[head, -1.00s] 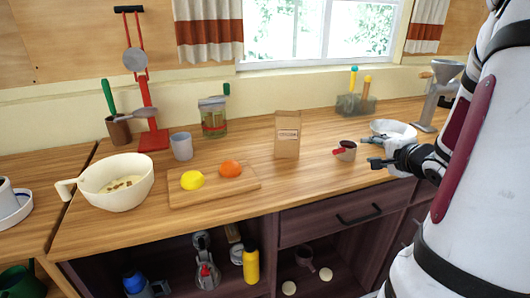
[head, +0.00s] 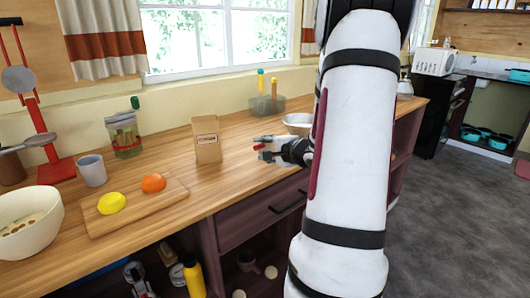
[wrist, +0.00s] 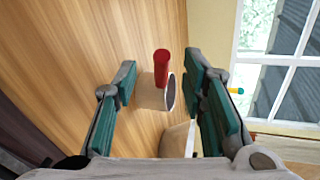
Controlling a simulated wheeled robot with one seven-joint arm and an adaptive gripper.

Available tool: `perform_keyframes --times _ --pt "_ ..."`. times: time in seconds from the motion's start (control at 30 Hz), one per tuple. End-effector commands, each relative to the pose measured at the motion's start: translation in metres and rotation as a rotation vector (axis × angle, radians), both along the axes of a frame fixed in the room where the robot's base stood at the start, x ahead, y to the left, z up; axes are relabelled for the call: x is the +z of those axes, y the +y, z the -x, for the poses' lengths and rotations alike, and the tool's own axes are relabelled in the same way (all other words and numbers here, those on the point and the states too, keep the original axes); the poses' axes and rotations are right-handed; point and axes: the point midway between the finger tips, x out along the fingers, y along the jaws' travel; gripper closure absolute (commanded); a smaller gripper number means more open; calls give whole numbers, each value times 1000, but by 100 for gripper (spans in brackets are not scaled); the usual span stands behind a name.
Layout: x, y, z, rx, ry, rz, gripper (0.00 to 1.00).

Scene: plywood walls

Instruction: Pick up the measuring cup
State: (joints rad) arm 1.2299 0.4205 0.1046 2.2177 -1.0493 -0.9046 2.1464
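The measuring cup (wrist: 153,92) shows in the wrist view as a small beige cup with a dark opening and a red handle (wrist: 161,66). My gripper (head: 262,147) is open, low over the counter in the head view. There, my gripper hides most of the cup; a small red patch shows at the fingers.
A white bowl (head: 298,121) is just behind my gripper. A paper bag (head: 206,142) stands to its left, then a cutting board (head: 148,205) with a lemon (head: 111,203) and an orange (head: 153,183). A utensil holder (head: 266,105) is at the wall. Counter (head: 228,180) between bag and front edge is clear.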

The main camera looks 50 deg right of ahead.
Motion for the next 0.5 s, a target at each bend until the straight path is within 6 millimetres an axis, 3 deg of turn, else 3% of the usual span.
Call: perform_keyframes --times 0.23,0.5 --pt "-12 -12 -33 4 -1 0 62" --pt "-14 -16 -42 1 0 0 62"
